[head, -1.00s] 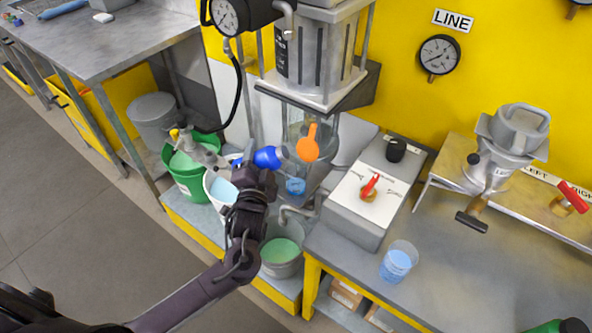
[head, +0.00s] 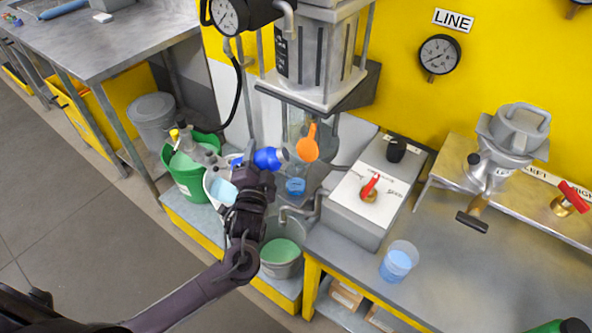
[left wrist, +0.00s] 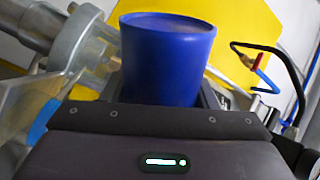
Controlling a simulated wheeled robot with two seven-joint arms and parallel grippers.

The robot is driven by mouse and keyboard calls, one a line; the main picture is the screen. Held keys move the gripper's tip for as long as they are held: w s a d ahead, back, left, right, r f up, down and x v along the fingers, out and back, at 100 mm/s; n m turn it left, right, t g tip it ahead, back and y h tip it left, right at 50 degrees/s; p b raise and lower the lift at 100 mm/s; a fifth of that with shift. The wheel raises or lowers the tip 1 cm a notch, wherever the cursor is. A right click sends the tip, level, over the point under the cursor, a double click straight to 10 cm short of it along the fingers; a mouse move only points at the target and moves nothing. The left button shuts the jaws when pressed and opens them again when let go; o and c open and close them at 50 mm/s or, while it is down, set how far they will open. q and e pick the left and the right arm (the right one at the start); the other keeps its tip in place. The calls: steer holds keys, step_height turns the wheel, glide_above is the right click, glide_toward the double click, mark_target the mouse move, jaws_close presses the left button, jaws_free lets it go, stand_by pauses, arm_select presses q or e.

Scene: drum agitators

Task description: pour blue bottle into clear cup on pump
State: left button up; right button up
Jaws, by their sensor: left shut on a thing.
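My left gripper (head: 262,172) is shut on the blue bottle (head: 268,158). In the head view the bottle lies tilted, with its pale end to the right, beside the orange handle (head: 307,143). In the left wrist view the bottle (left wrist: 168,60) rises between the dark jaws, its round blue end toward the camera. A clear vessel with blue in its bottom (head: 296,186) is just right of and below the bottle. Another clear cup with blue liquid (head: 398,262) stands on the bench right of the grey pump box (head: 365,205). My right gripper is not in view.
A green bucket (head: 190,180) and a grey bucket with green liquid (head: 281,258) stand on the low yellow-edged step. The metal column (head: 318,60) is above the bottle. A grey valve body (head: 515,135) stands at right. The right bench (head: 470,270) has clear room.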

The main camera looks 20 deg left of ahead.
arm_select(q)
steer(key=shift+m, duration=0.3)
stand_by(0.5)
steer(key=shift+a+r+m+p, duration=0.1)
steer(key=shift+r+m+p, duration=0.25)
steer(key=shift+r+m, duration=0.4)
stand_by(1.8)
steer(key=shift+d+r+m+p, duration=0.35)
steer(key=shift+m+p, duration=0.6)
steer(key=shift+p, duration=0.25)
stand_by(1.8)
